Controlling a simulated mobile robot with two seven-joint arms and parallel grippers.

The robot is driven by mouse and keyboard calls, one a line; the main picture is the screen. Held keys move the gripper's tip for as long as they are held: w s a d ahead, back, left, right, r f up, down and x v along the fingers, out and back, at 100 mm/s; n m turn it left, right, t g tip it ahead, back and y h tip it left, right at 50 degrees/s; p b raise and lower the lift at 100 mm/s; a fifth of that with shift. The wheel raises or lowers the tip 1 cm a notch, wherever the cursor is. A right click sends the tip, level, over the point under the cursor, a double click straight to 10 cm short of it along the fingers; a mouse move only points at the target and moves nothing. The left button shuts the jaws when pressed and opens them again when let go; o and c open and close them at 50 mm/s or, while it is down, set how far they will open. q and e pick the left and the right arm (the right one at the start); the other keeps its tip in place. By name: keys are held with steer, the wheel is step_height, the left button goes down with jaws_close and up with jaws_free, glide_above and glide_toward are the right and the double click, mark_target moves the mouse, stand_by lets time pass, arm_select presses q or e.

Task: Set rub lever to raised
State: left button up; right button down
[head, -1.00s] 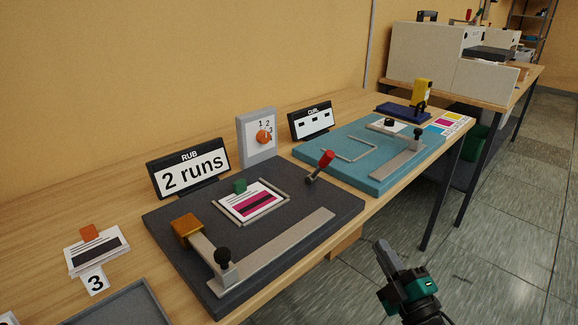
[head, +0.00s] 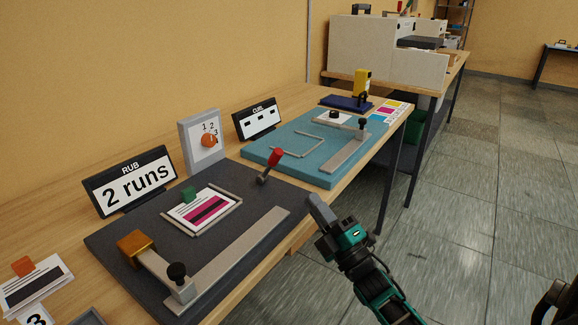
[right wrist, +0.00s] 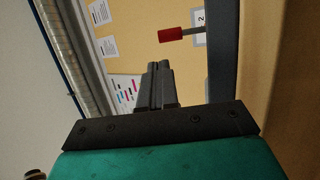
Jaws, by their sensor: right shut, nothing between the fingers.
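The rub lever (head: 269,166) is a short stalk with a red grip, standing at the back right corner of the dark rub board (head: 262,190). It leans up and to the right in the head view. Its red grip (right wrist: 172,34) also shows in the right wrist view, beyond the fingertips and a little to the right. My right gripper (head: 318,208) is in front of the table edge, to the right of the lever and apart from it. Its fingers (right wrist: 158,70) are together and empty.
On the dark board are a sliding arm with a brass block (head: 134,242) and black knob (head: 177,271), and a framed card (head: 207,207). The "2 runs" sign (head: 132,182) and a dial panel (head: 204,143) stand behind. A blue board (head: 262,151) lies beyond. Open floor is at right.

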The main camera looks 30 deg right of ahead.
mark_target(281, 156)
steer(key=x, duration=1)
steer(key=shift+p, duration=0.35)
steer(key=shift+w+a+r, duration=0.1)
steer(key=shift+w, duration=0.25)
steer(key=shift+w+r, duration=0.1)
